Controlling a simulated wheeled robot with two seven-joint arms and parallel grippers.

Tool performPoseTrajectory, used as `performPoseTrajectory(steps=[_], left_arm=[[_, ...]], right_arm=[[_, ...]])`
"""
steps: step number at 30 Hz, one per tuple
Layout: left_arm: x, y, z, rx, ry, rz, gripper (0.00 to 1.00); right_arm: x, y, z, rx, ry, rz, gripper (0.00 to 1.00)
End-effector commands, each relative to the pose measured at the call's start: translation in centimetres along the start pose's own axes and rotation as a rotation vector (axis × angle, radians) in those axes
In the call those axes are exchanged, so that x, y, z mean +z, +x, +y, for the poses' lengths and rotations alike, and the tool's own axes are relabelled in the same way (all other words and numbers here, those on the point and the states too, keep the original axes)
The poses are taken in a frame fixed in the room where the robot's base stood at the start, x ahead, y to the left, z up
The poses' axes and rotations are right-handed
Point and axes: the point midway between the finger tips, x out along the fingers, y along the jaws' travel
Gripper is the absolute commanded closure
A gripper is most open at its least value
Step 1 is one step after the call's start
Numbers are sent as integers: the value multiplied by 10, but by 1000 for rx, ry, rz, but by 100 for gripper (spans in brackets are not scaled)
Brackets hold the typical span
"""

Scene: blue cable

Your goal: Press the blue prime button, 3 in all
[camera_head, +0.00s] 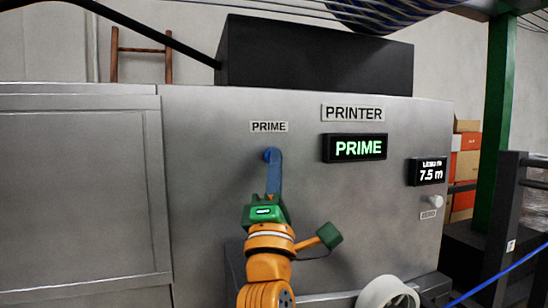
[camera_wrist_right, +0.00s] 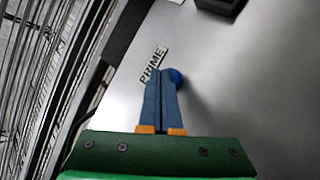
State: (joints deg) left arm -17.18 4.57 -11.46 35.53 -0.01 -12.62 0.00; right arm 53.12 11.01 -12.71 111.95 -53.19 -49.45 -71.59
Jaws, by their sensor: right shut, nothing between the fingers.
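The blue prime button (camera_head: 268,152) sits on the grey metal front of the printer, below a small PRIME label (camera_head: 269,127). My right gripper (camera_head: 273,160) is shut and empty, its blue fingertips at the button and partly covering it in the head view. In the right wrist view the button (camera_wrist_right: 177,77) shows just past the right side of the closed fingertips (camera_wrist_right: 161,84). I cannot tell whether the tips touch it. A black display (camera_head: 355,148) reads PRIME in green. My left gripper is not in view.
A second display (camera_head: 428,171) reads 7.5 m, with a white knob (camera_head: 435,201) below it. A white roll (camera_head: 388,293) is at the bottom. A black box (camera_head: 315,55) stands on top. A green post (camera_head: 494,130) and dark rails are at the right.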

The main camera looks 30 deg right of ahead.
Motion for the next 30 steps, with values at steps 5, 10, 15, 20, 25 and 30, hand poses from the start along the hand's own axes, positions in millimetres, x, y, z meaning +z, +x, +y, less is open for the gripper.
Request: performPoseTrajectory(steps=[5,10,15,20,25,30], left_arm=[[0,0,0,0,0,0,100],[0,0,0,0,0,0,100],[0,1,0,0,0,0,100],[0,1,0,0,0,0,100],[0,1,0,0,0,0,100],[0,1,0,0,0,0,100]], right_arm=[[0,0,0,0,0,0,100],[-1,1,-1,0,0,-1,100],[-2,3,-2,0,-1,-2,100],[-3,4,-3,1,0,-2,100],[-4,6,-3,2,1,-2,100],[-5,7,-5,1,0,-2,100]])
